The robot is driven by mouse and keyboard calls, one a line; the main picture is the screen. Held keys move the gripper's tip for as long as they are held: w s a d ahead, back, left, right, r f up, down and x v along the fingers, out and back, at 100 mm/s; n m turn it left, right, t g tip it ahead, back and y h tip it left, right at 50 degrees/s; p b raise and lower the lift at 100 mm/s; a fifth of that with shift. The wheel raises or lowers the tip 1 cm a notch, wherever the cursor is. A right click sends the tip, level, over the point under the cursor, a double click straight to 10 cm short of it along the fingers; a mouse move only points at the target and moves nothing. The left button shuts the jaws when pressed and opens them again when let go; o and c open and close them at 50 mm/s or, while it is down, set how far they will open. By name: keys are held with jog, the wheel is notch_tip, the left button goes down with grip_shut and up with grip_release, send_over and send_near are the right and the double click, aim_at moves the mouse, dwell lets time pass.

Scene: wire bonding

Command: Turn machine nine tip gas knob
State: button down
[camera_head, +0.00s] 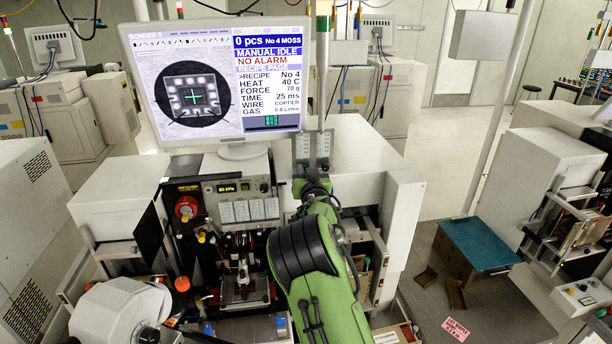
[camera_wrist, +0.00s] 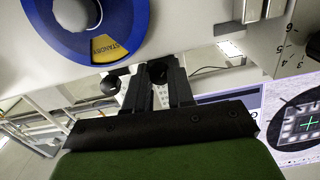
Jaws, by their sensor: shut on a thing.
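In the wrist view my gripper (camera_wrist: 158,73) has its two dark fingers close together, shut on a small black round knob (camera_wrist: 157,69) under a pale panel. A second small black knob (camera_wrist: 109,86) is just left of the fingers. A large blue dial (camera_wrist: 85,22) with a pale hub and a yellow STANDBY label is at the upper left, apart from the fingers. No label for the held knob is readable. In the head view my green arm rises in front of the bonding machine (camera_head: 376,186); its fingertips are hidden there.
The monitor (camera_head: 217,80) reads MANUAL IDLE and NO ALARM. Below it are a red knob (camera_head: 187,207) and a pressure display (camera_head: 228,187). A numbered dial (camera_wrist: 290,45) is right of my gripper. A teal-topped box (camera_head: 480,245) stands on the floor at right.

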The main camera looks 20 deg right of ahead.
jog(key=n+b, duration=0.2)
jog(key=n, duration=0.1)
jog(key=shift+b, duration=0.4)
jog(key=c, duration=1)
grip_release()
jog(key=shift+s, duration=0.1)
jog(key=s+a+b, duration=0.1)
jog(key=s, duration=0.4)
jog(key=s+a+b, duration=0.1)
jog(key=s+b, duration=0.1)
jog(key=s, duration=0.3)
jog(key=s+a+b, duration=0.1)
jog(key=s, duration=0.4)
jog(key=shift+s+a, duration=0.15)
jog(key=shift+s, duration=0.05)
